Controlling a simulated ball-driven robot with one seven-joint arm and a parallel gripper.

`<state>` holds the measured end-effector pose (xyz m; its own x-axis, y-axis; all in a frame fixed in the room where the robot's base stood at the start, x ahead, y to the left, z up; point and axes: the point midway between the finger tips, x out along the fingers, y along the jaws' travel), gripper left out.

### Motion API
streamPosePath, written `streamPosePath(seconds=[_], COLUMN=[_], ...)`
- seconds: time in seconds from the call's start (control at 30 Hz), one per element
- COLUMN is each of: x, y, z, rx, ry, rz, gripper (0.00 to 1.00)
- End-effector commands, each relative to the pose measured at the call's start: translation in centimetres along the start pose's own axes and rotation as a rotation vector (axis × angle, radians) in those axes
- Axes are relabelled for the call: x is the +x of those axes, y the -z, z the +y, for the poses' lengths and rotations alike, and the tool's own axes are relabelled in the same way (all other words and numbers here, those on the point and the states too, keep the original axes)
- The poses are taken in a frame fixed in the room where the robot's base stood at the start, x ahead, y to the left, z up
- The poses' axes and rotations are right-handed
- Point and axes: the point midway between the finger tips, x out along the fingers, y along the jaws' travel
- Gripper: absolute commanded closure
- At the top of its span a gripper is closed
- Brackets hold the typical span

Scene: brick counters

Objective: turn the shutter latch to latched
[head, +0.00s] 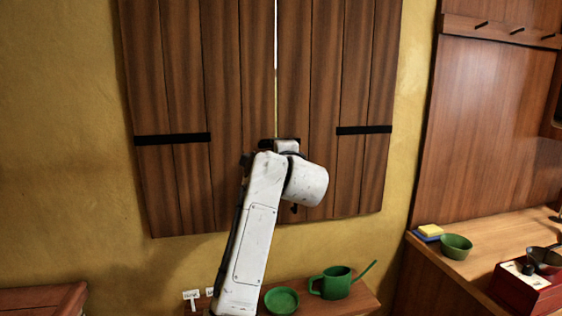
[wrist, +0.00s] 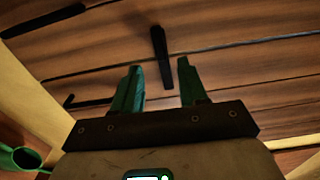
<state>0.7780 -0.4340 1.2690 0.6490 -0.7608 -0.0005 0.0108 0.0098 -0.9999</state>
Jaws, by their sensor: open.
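The closed wooden shutters (head: 225,70) hang on the yellow wall, with a narrow bright gap between them. In the wrist view a dark bar (wrist: 161,55), which looks like the shutter latch, lies across the board lines. My gripper (wrist: 159,68) is open, with its two green fingers on either side of the bar's near end. I cannot tell whether either finger touches it. In the head view my arm hides the gripper and most of the latch area; small black pieces (head: 295,208) show around the wrist.
Black straps (head: 172,139) cross the shutters. At right a wooden counter (head: 480,240) holds another green bowl (head: 456,246), a sponge and a red box (head: 528,289).

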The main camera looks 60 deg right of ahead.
Motion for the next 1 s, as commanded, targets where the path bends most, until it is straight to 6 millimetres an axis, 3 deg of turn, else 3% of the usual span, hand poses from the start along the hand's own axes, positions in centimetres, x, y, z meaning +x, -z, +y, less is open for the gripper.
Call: streamPosePath(seconds=[0.1, 0.33, 1.0], x=[-2.4, -5.2, -5.7], y=[0.0, 0.0, 0.0], z=[0.2, 0.1, 0.1], rx=[0.001, 0.000, 0.000], ry=[0.002, -0.001, -0.001], rz=[-0.001, 0.000, 0.000], gripper=[0.57, 0.57, 0.57])
